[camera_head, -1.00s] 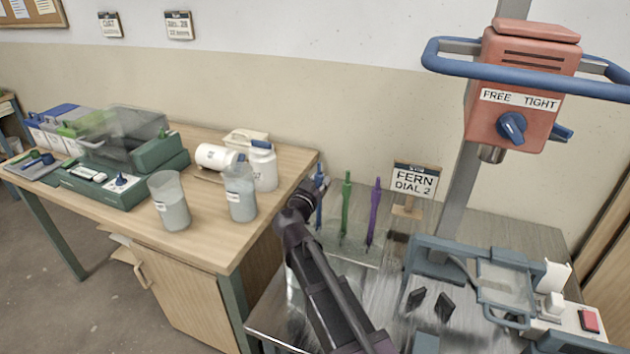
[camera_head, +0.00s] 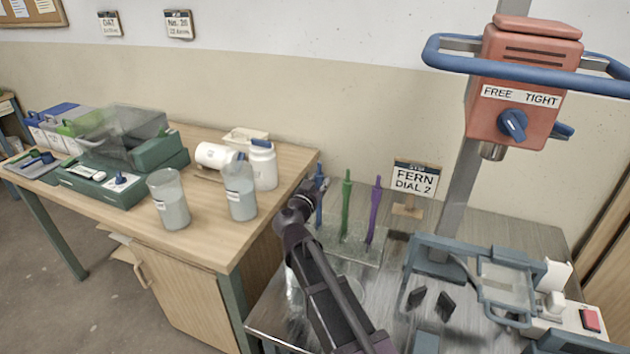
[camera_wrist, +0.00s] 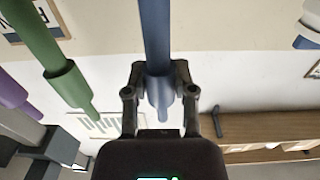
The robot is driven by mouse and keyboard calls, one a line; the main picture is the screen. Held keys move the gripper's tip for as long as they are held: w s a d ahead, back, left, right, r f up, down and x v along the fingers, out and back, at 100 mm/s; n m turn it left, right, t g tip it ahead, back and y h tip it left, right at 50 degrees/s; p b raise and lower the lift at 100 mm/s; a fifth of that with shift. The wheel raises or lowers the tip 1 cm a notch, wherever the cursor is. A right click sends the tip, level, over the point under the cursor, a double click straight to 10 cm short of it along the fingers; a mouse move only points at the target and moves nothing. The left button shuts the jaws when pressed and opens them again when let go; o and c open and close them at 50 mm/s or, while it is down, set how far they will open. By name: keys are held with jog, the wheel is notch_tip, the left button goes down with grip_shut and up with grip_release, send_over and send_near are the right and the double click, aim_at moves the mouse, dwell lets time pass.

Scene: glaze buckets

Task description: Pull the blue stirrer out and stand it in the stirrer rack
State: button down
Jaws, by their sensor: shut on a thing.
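The blue stirrer (camera_head: 320,190) stands upright at the left of the stirrer rack (camera_head: 366,256), beside a green stirrer (camera_head: 345,208) and a purple stirrer (camera_head: 373,212). My gripper (camera_wrist: 160,92) is shut on the blue stirrer, which also fills the top middle of the wrist view (camera_wrist: 155,35). In the head view my gripper (camera_head: 306,203) is at the stirrer's left and partly covers it. The green stirrer (camera_wrist: 50,58) is left of my gripper in the wrist view.
A sign (camera_head: 416,180) reading FERN DIAL 2 stands right of the rack. A red mixer head (camera_head: 525,85) on a column rises further right. The wooden table (camera_head: 215,240) at the left holds beakers and a white bottle (camera_head: 262,168).

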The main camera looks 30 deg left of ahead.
jog(key=shift+c, duration=1.8)
grip_release()
jog(key=shift+o, duration=0.2)
jog(key=shift+o, duration=0.6)
jog(key=shift+s, duration=0.45)
